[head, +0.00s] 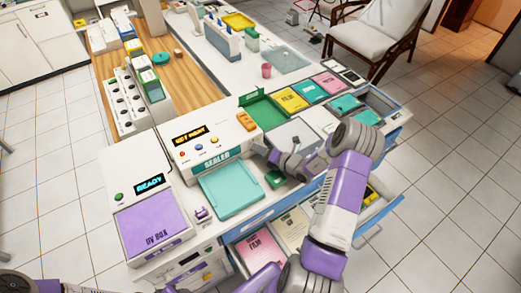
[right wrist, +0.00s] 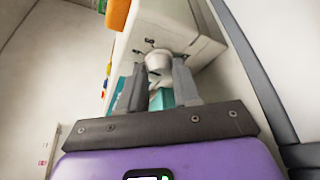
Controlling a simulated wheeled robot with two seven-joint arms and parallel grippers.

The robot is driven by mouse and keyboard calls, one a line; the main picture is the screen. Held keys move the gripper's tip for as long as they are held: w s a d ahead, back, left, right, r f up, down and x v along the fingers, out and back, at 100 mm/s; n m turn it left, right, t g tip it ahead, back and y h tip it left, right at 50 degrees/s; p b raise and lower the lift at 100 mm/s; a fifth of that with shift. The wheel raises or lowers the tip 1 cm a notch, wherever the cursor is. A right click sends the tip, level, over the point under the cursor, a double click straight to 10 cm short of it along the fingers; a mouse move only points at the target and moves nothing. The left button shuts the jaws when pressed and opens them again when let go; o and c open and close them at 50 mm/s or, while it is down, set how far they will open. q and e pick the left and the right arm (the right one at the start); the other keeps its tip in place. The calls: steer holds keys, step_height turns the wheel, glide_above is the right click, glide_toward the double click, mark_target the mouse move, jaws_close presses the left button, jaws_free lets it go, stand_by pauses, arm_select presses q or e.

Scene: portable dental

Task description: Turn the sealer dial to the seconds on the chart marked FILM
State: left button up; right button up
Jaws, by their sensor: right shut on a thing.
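The white sealer (head: 213,150) stands on the counter, with an orange-lit display (head: 195,134) whose text is too small to read surely. In the right wrist view, my right gripper (right wrist: 160,82) is shut on the round white dial (right wrist: 158,61) on the sealer's side, a finger on each side of it. In the head view, my right gripper (head: 272,158) is at the sealer's right side, and the dial is hidden. The dial's setting cannot be read. A yellow card marked FILM (head: 290,99) lies behind; a pink sheet marked FILM (head: 257,249) lies in the open front drawer. My left gripper is out of view.
A UV box (head: 150,220) with a lit READY display stands left of the sealer. A teal tray (head: 230,190) lies in front of the sealer. A green tray (head: 262,108) and coloured packs lie behind my gripper. Open drawers jut out under my right arm.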

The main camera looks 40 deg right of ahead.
steer(key=shift+a+r+n+g+h+b, duration=0.1)
steer(key=shift+n+g+h+b, duration=0.3)
steer(key=shift+n, duration=0.5)
steer(key=shift+a+n+h+b, duration=0.1)
steer(key=shift+n+h+b, duration=0.4)
steer(key=shift+n, duration=0.2)
steer(key=n+h+b, duration=0.1)
steer(key=n+b, duration=0.1)
steer(key=b, duration=0.2)
steer(key=shift+a+n+g+h, duration=0.15)
steer(key=shift+n+g+h, duration=0.15)
steer(key=shift+n, duration=0.1)
steer(key=shift+n+h+b, duration=0.6)
steer(key=shift+n+b, duration=0.2)
steer(key=shift+b, duration=0.5)
steer(key=shift+r, duration=0.1)
steer(key=o, duration=1)
